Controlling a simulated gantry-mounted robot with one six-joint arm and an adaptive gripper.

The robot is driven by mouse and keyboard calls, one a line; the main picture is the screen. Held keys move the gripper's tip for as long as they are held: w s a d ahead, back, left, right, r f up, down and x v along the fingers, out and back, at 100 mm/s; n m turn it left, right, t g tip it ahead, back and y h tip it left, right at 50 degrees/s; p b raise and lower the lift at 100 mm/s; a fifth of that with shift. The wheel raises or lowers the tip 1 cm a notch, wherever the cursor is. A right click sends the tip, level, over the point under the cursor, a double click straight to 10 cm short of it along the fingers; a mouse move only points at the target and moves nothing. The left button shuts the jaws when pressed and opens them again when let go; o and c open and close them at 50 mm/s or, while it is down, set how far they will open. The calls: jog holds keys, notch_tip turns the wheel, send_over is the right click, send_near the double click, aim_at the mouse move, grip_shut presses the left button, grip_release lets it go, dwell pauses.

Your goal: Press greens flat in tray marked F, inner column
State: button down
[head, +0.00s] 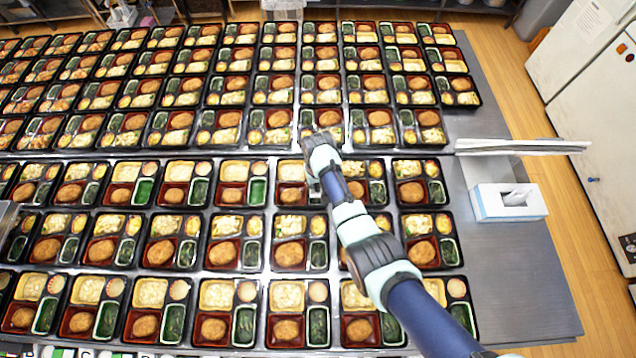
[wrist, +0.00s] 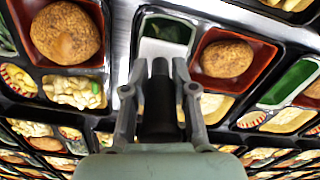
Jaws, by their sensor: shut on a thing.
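My gripper (wrist: 159,72) is shut on a dark, blunt piece (wrist: 158,105) in the wrist view; its lower end is hard to make out. Ahead of it is a small green compartment (wrist: 165,32) with a pale, whitish part at its near side. A red compartment with a browned, round piece (wrist: 226,58) lies to its right. In the head view my gripper (head: 315,165) is over the middle rows of bento trays, and its fingertips are mostly hidden by my arm. Dark greens (head: 318,254) lie in narrow compartments of nearby trays. I cannot read a letter F on any tray.
Black bento trays cover most of the metal table (head: 510,260) in close rows. Bright green compartments (head: 145,191) show little or no greens. A tissue box (head: 510,202) and a stack of pale strips (head: 520,147) sit at right, where the table is mostly clear.

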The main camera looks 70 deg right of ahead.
jog(key=shift+f+b, duration=0.5)
jog(key=shift+f, duration=0.65)
dwell(3.3)
notch_tip(320, 180, up, 9)
jog(key=p, duration=0.9)
jog(key=shift+r, duration=0.15)
